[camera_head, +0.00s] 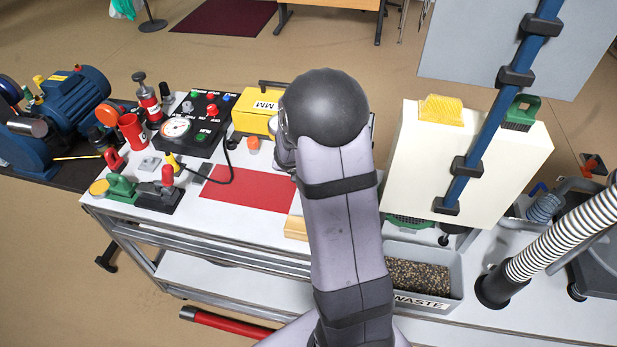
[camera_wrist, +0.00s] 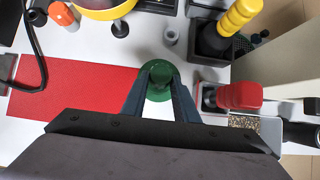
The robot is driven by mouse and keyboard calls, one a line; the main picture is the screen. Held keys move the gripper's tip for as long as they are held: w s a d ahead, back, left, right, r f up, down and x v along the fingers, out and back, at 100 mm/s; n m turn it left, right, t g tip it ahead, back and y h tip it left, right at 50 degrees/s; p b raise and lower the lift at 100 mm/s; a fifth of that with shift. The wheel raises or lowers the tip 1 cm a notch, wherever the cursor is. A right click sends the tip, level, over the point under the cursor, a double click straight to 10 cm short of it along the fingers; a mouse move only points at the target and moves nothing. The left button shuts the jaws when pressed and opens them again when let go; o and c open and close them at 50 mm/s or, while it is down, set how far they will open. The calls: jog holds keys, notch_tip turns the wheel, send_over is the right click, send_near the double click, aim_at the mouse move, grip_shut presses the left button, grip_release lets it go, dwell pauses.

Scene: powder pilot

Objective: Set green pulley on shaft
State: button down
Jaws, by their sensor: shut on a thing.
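The round green pulley (camera_wrist: 158,65), with a raised darker hub, is between the fingertips of my gripper (camera_wrist: 160,84) in the wrist view. The gripper is shut on it, over the right edge of the red mat (camera_wrist: 75,92). I cannot tell whether the pulley touches the surface below. In the head view my own arm hides the gripper and the pulley. I cannot say for sure which part is the shaft. A small grey upright piece (camera_wrist: 171,36) stands just beyond the pulley in the wrist view.
A red-handled tool (camera_wrist: 238,96) and a yellow-handled tool (camera_wrist: 228,28) stand close on the right. An orange-capped piece (camera_wrist: 62,14) stands at the upper left. In the head view, a yellow box (camera_head: 255,112), a gauge panel (camera_head: 195,125) and a waste bin (camera_head: 455,272) surround the mat.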

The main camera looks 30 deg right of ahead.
jog(key=shift+r+p, duration=1.95)
jog(key=shift+r, duration=0.3)
jog(key=shift+w+r, duration=0.1)
jog(key=shift+w, duration=0.1)
